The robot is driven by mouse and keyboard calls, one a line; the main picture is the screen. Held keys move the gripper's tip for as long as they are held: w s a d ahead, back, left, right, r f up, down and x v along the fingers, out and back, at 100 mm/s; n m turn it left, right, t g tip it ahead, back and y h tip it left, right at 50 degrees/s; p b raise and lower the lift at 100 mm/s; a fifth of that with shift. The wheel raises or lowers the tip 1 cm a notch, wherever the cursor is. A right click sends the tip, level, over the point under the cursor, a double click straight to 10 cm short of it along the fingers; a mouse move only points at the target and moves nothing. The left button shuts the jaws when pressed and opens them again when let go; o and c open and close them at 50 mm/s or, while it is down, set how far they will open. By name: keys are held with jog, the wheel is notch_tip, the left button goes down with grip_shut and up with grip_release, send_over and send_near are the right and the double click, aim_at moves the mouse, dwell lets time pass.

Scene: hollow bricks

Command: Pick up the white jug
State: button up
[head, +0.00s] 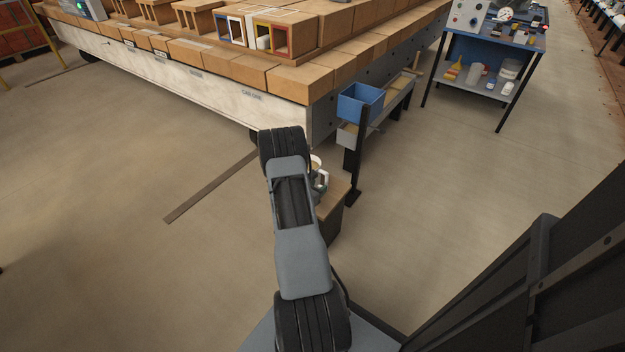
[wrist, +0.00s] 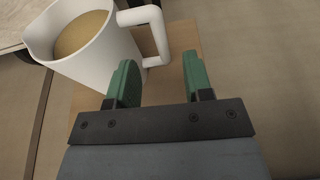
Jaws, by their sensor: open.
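The white jug (wrist: 92,55) stands at the upper left of the wrist view, with something tan inside it. Its handle (wrist: 157,40) points right, toward the space ahead of my fingers. My gripper (wrist: 161,80) is open, with its two green fingers apart and nothing between them. The left fingertip is close to the jug's side and handle base; I cannot tell whether they touch. In the head view the jug (head: 315,162) shows only in part, beside my arm, above a small brown-topped stand (head: 333,196). My gripper is mostly hidden there behind my arm.
A large brick-laden cart (head: 200,73) stands behind the stand. A blue bin (head: 360,103) hangs on a black post (head: 354,165) close to its right. A blue-topped workbench (head: 497,38) with items is at the upper right.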

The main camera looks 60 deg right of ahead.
jog(key=b+x, duration=0.1)
jog(key=x, duration=0.3)
jog(key=shift+f+b, duration=0.2)
jog(key=shift+b, duration=0.2)
jog(key=shift+d, duration=0.6)
grip_shut()
dwell(0.5)
jog(key=shift+r, duration=0.1)
